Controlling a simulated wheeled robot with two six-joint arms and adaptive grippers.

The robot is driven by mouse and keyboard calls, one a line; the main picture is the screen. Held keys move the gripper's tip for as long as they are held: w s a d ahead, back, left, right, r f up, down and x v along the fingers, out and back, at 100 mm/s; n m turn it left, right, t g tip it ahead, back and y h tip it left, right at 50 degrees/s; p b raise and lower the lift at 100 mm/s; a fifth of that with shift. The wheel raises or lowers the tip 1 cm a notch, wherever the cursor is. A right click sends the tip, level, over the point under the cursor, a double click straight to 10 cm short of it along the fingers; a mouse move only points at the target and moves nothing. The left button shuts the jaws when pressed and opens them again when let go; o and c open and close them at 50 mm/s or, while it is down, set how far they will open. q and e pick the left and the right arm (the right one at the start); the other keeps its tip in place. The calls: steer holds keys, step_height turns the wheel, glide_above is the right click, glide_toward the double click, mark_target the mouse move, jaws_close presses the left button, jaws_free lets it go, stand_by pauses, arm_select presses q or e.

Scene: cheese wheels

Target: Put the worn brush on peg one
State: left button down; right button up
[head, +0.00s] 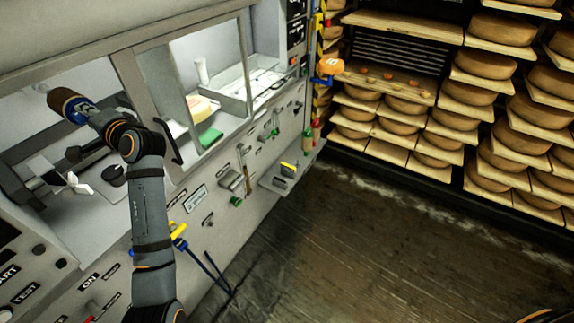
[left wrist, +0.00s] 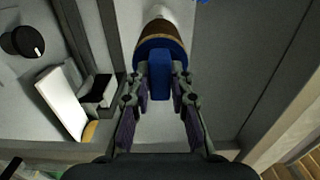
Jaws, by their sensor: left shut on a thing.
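My left gripper (head: 84,113) is at the upper left of the head view, inside the opening of the grey cabinet. It is shut on a brown-and-blue object (head: 62,99). In the left wrist view its fingers (left wrist: 160,82) close on the object's blue block, and its round blue-and-brown body (left wrist: 160,42) with a pale tip points away. I cannot tell if it is the worn brush. Several tools hang on the cabinet front, among them a long one with a green end (head: 237,201). I cannot tell which peg is peg one. My right gripper is out of view.
A black knob (head: 114,175) and a white piece (head: 79,184) are near my left arm. A green block (head: 210,137) and a yellow piece (head: 202,108) lie in the cabinet bay. Shelves of cheese wheels (head: 500,30) stand at right. The floor (head: 370,240) between is clear.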

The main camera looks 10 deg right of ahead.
arm_select(q)
steer(key=v, duration=0.3)
stand_by(0.5)
stand_by(0.4)
